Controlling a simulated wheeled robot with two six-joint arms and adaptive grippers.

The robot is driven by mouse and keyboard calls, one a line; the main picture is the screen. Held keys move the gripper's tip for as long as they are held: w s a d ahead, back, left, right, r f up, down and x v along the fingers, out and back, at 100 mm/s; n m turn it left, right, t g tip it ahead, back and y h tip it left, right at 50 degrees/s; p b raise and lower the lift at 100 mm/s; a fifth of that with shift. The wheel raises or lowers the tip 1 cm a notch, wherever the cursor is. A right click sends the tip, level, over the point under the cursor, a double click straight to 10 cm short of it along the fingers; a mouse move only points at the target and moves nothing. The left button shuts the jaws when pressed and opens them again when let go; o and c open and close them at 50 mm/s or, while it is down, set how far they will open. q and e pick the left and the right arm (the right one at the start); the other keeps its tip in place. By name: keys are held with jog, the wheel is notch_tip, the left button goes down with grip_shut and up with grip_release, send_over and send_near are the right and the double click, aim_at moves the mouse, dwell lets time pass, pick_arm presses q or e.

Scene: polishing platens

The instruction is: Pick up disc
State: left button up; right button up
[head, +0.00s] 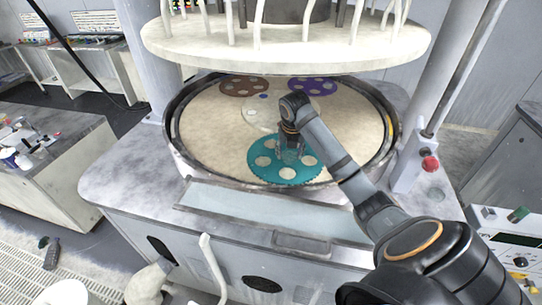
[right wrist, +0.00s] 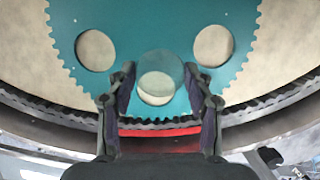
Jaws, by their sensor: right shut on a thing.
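A round, see-through grey-blue disc (right wrist: 161,68) shows between the fingertips of my right gripper (right wrist: 160,82) in the right wrist view. The right gripper is shut on it. Behind it is a teal toothed carrier (right wrist: 78,22) with round holes; the disc overlaps one hole. I cannot tell whether the disc is clear of the carrier. In the head view the right gripper (head: 290,150) points down over the teal carrier (head: 262,170), and the disc is hard to make out there. My left gripper is not in view.
Brown (head: 240,86) and purple (head: 313,86) carriers and a cream one (head: 258,122) lie on the round platen (head: 207,125), inside a dark toothed rim. A thick upper plate (head: 290,50) hangs above. A red button (head: 430,163) stands at the right.

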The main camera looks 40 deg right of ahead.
jog(key=s+d+b, duration=0.1)
jog(key=s+d, duration=0.1)
jog(key=s, duration=0.1)
jog(key=s+d+b, duration=0.1)
jog(key=s+d, duration=0.2)
jog(key=shift+d+f, duration=0.1)
jog(key=shift+d, duration=0.1)
jog(key=shift+s+d+b, duration=0.15)
jog(key=shift+s+b, duration=0.05)
jog(key=shift+b, duration=0.2)
jog(key=shift+s+r, duration=0.1)
jog(key=shift+r, duration=0.1)
